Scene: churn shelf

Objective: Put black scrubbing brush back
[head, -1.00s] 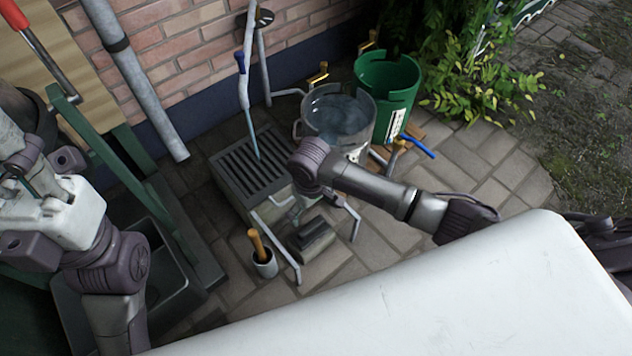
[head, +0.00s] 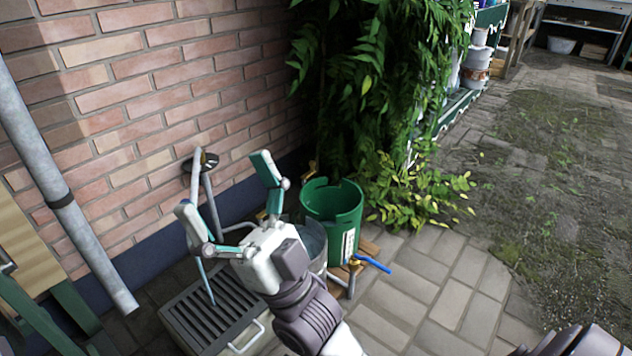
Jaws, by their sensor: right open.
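I cannot make out a black scrubbing brush in the head view. My right gripper (head: 224,184) is raised in front of the brick wall, above the slatted grate and to the left of the green bucket (head: 335,212). Its two fingers are spread wide, and I see nothing held between them. A thin pale rod (head: 207,282) slants up from the grate and passes behind or beside the left finger; I cannot tell whether they touch.
The slatted grate (head: 205,318) stands on the paving below my right gripper. A metal bucket (head: 314,238) is partly hidden behind the gripper. A blue-handled tap (head: 373,264) sits beside the green bucket. A grey downpipe (head: 60,195) is left. Paving at right (head: 480,265) is clear.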

